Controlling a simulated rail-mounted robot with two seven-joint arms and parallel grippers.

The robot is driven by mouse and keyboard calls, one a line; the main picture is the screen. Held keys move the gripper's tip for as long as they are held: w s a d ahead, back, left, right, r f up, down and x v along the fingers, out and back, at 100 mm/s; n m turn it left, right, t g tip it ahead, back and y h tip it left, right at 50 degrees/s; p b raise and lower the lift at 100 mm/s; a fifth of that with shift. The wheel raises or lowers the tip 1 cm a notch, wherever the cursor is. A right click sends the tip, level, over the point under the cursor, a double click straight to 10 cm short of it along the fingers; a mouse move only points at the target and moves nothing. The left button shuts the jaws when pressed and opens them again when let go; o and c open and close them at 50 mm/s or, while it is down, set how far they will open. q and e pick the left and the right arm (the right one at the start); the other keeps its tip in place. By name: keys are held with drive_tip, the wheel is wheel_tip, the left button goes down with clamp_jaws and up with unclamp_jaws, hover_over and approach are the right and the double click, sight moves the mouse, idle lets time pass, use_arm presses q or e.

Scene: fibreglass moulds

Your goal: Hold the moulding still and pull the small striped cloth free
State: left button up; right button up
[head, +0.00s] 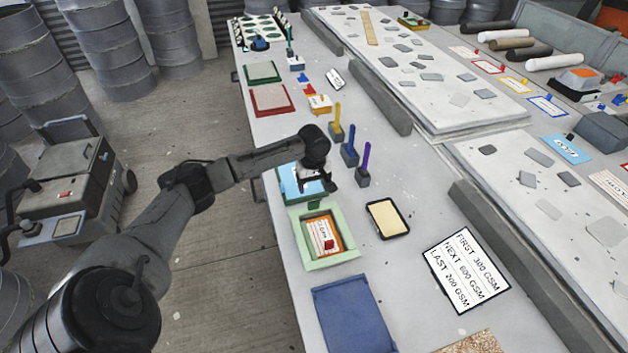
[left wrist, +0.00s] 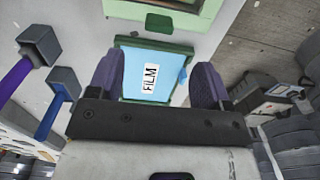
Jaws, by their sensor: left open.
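A light green tray (head: 345,256) on the near part of the bench holds an orange-edged piece (head: 339,245) with a white, marked face and a small red block (head: 329,244) on it. Which part is the moulding and which the striped cloth is too small to tell. My left gripper (head: 318,187) is over the blue sheet, beyond the green tray. In the left wrist view its two fingers (left wrist: 157,85) are apart, with the blue FILM sheet (left wrist: 165,85) showing between them and nothing held. The green tray's edge (left wrist: 205,18) shows at the top there. My right gripper is not in view.
A black-rimmed cream tray (head: 387,218) and a sign (head: 466,270) with weights lie right of the green tray. A blue tray (head: 352,315) is nearer. Upright coloured tools in holders, such as the purple one (head: 364,165), stand right of my gripper.

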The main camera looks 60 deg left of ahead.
sight(314, 203)
use_arm(q)
wheel_tip(314, 203, down, 9)
drive_tip(key=shift+f+b, duration=0.1)
drive_tip(key=shift+b, duration=0.65)
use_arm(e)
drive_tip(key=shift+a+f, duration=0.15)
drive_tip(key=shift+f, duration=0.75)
use_arm(q)
drive_tip(key=shift+f, duration=0.5)
drive_tip(key=shift+c, duration=0.2)
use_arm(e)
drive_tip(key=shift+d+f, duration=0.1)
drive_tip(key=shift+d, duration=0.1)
use_arm(q)
drive_tip(key=c, duration=1.1)
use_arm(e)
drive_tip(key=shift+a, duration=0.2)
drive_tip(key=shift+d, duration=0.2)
